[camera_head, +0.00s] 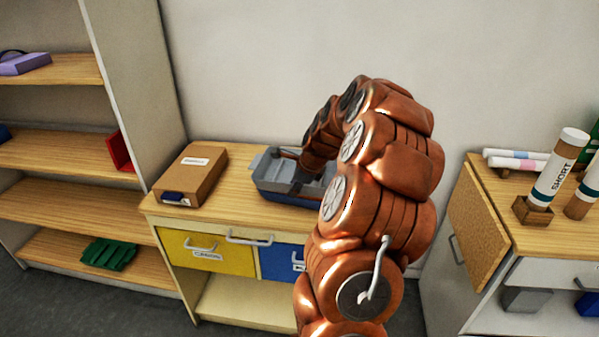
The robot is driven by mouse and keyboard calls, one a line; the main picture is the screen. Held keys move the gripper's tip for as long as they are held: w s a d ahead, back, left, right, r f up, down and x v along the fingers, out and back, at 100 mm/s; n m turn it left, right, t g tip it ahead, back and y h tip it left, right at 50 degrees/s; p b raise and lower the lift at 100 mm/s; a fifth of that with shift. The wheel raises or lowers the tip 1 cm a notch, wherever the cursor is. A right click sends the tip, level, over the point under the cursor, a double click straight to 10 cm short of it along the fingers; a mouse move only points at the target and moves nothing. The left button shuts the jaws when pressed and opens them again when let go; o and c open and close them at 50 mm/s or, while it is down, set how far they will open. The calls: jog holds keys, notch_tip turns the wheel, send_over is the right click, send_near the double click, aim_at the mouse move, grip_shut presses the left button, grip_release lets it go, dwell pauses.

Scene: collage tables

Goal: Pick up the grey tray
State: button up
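The grey tray (264,166) sits on the wooden top of the low cabinet in the middle of the view, against the wall. Its upper part is grey and its lower side is blue. My copper-coloured arm reaches over from the right. My gripper (297,184) is at the tray, pointing down over its middle. The fingers are dark and small here, so I cannot tell whether they are open, shut, or touching the tray. The arm hides the tray's right end.
A brown cardboard box (192,174) stands left of the tray on the cabinet top (232,182). Below are a yellow drawer (228,258) and a blue drawer (279,264). Shelves stand at left. A right-hand table (542,238) holds tubes, one labelled SHORT (556,175).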

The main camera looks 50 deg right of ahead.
jog(key=shift+f, duration=0.25)
dwell(0.4)
grip_shut()
dwell(0.4)
